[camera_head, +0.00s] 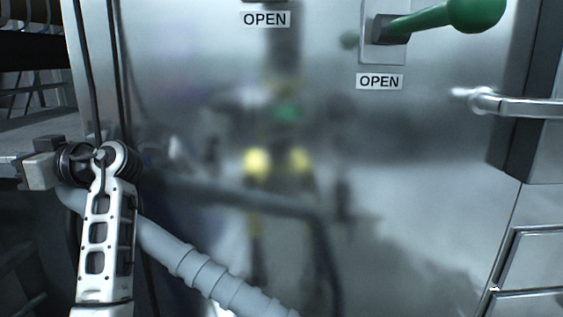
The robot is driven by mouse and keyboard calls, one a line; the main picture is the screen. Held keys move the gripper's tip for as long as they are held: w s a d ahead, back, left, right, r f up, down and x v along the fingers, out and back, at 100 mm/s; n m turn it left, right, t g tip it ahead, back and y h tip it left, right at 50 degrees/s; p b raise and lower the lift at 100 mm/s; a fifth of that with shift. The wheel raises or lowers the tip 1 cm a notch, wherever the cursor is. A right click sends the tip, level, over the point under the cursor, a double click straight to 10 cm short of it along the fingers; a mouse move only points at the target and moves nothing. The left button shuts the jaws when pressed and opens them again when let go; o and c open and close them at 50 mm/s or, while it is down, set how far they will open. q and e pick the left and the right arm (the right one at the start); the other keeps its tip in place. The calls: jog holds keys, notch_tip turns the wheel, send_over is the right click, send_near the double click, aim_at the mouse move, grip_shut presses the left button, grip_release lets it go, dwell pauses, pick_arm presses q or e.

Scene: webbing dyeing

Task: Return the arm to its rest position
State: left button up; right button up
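Neither of my grippers shows in the head view, and I see no fingertips anywhere in it. A large brushed-metal door or panel (400,200) fills the middle of the view. Near its top right is a green-knobbed lever (430,20) on a light plate, with an "OPEN" label (380,81) below it. A second "OPEN" label (265,19) is at the top, left of the lever. The panel carries a blurred reflection with two yellow spots.
A white slotted link (107,235) with a dark pivot stands at left, in front of a grey ribbed hose (195,268). A metal handle (515,104) juts in at right. Metal-framed panels (535,262) are at lower right. Dark shelving or framework is at far left.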

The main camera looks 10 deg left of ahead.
pick_arm(q)
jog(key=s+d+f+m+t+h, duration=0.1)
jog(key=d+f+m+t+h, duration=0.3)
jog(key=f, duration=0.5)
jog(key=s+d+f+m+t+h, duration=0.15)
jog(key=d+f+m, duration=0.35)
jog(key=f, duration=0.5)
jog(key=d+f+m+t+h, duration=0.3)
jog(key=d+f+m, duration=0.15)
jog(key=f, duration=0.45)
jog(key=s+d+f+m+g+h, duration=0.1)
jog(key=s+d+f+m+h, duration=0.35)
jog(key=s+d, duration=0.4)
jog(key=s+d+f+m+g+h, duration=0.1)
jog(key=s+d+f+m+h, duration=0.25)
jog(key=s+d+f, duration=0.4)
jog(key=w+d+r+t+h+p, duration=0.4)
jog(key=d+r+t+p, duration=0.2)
jog(key=p, duration=0.5)
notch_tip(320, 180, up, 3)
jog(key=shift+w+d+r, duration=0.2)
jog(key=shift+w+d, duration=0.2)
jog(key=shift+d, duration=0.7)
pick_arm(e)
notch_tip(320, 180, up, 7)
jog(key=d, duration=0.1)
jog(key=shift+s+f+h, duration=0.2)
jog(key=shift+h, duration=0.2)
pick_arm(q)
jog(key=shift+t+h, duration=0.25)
